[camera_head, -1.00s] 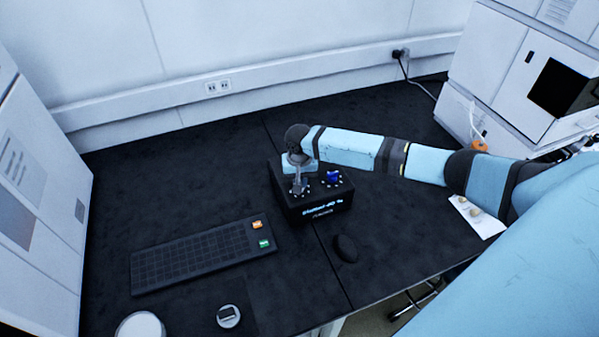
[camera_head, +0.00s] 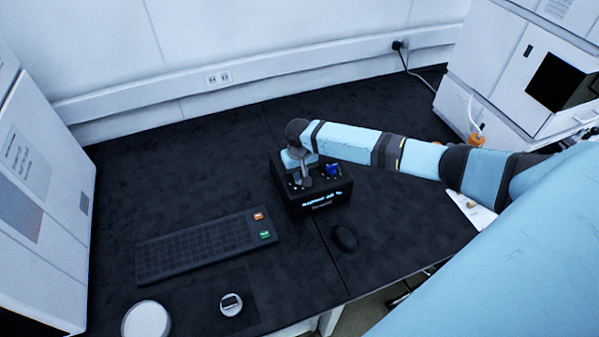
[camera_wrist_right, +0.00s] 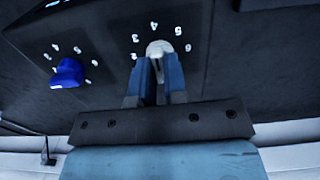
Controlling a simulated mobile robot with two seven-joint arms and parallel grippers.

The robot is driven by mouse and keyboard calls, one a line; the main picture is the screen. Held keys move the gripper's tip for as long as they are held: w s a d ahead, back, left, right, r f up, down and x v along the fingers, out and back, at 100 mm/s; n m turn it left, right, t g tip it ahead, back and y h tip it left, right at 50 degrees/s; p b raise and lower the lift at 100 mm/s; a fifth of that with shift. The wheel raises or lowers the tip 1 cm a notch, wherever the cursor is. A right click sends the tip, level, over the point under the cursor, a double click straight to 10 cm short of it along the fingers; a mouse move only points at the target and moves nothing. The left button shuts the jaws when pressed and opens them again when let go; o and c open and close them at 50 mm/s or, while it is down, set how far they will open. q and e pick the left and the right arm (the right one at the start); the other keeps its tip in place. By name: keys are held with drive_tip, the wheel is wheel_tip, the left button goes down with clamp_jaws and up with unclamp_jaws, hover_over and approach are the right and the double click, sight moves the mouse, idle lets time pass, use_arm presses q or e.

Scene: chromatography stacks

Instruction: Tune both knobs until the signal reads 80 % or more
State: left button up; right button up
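The black control box (camera_head: 316,205) stands on the dark bench, with a lit signal display on its front; its number is too small to read surely. The blue knob (camera_head: 333,170) sits on its top, and shows at left in the right wrist view (camera_wrist_right: 68,73). The pale grey knob (camera_wrist_right: 159,47) sits beside it, ringed by numbers. My right gripper (camera_head: 304,178) is over the box from above. In the right wrist view its two blue fingers (camera_wrist_right: 158,75) close in on the pale knob, one on each side. My left gripper is out of view.
A keyboard (camera_head: 205,246) with orange and green keys lies left of the box. A black mouse (camera_head: 344,238) lies in front of it. A white round object (camera_head: 146,320) and a small round device (camera_head: 231,304) are near the front edge. White instruments flank the bench.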

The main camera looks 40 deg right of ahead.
drive_tip(key=o, duration=0.4)
drive_tip(key=shift+o, duration=0.2)
wheel_tip(320, 180, up, 14)
drive_tip(key=b, duration=0.1)
drive_tip(key=shift+f, duration=0.15)
idle(0.4)
drive_tip(key=s+a+f+n+t+y, duration=0.45)
drive_tip(key=s+a+f, duration=0.75)
drive_tip(key=a+f, duration=0.35)
drive_tip(key=s+a+n+t+h, duration=0.1)
drive_tip(key=s+t, duration=0.5)
drive_tip(key=s, duration=0.9)
drive_tip(key=shift+s+a, duration=0.2)
drive_tip(key=shift+a, duration=0.05)
